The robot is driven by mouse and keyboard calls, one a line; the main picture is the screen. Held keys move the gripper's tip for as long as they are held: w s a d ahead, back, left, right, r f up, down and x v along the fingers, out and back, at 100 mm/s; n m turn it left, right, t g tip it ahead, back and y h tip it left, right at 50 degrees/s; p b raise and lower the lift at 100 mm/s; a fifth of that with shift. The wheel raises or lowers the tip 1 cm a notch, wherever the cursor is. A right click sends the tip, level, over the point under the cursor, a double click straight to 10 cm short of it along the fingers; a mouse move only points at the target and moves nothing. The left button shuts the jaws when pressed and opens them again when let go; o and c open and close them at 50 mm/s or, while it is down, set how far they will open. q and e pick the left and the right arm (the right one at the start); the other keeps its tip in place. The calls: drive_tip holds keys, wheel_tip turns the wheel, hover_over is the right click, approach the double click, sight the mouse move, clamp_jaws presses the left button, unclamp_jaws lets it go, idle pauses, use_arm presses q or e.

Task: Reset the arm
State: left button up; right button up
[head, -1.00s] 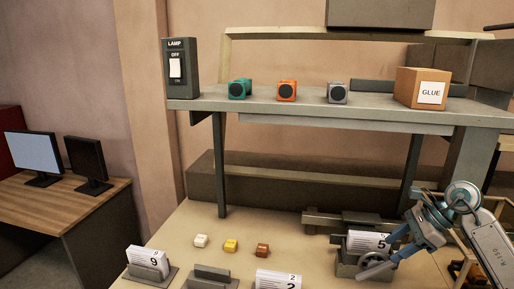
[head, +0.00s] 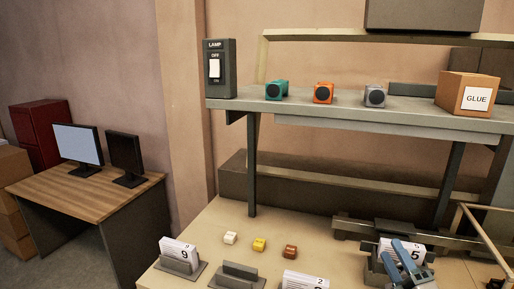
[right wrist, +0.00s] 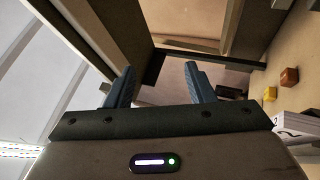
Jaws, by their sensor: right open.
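My right gripper (head: 393,251) shows at the lower right of the head view, its blue fingers open in front of the card stack marked 5 (head: 417,252). I cannot tell whether it touches the stack or its grey holder. In the right wrist view the two blue fingers (right wrist: 160,69) stand wide apart with nothing between them. Most of the right arm is outside the head view. My left gripper is in neither view.
White, yellow and brown blocks (head: 260,244) lie on the bench, near card stacks marked 9 (head: 180,252) and 2 (head: 303,280) and an empty-looking holder (head: 238,272). The shelf (head: 330,110) above holds a lamp switch (head: 220,68), several small speaker-like cubes and a GLUE box (head: 470,94).

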drive_tip(key=s+d+f+m+g+h, duration=0.2)
drive_tip(key=s+f+m+g+h, duration=0.25)
drive_tip(key=f+m, duration=0.3)
drive_tip(key=s+d+f+m+g+h, duration=0.1)
drive_tip(key=s+f+m+g+h, duration=0.35)
drive_tip(key=f+m, duration=0.3)
drive_tip(key=s+a+f+m+g+y, duration=0.25)
drive_tip(key=s+a+f+g, duration=0.2)
drive_tip(key=s+f, duration=0.4)
drive_tip(key=s+a+f+m+g+y, duration=0.25)
drive_tip(key=s+f+g, duration=0.25)
drive_tip(key=s, duration=0.6)
wheel_tip(320, 180, down, 36)
drive_tip(key=d+g+h+b, duration=0.1)
drive_tip(key=d+b, duration=0.2)
drive_tip(key=b, duration=0.5)
drive_tip(key=s+f+b, duration=0.3)
drive_tip(key=s+f, duration=0.6)
drive_tip(key=f, duration=0.4)
drive_tip(key=s+d+f+g+b, duration=0.1)
drive_tip(key=s+f+b, duration=0.2)
drive_tip(key=s+f, duration=0.7)
wheel_tip(320, 180, down, 3)
drive_tip(key=shift+r, duration=0.15)
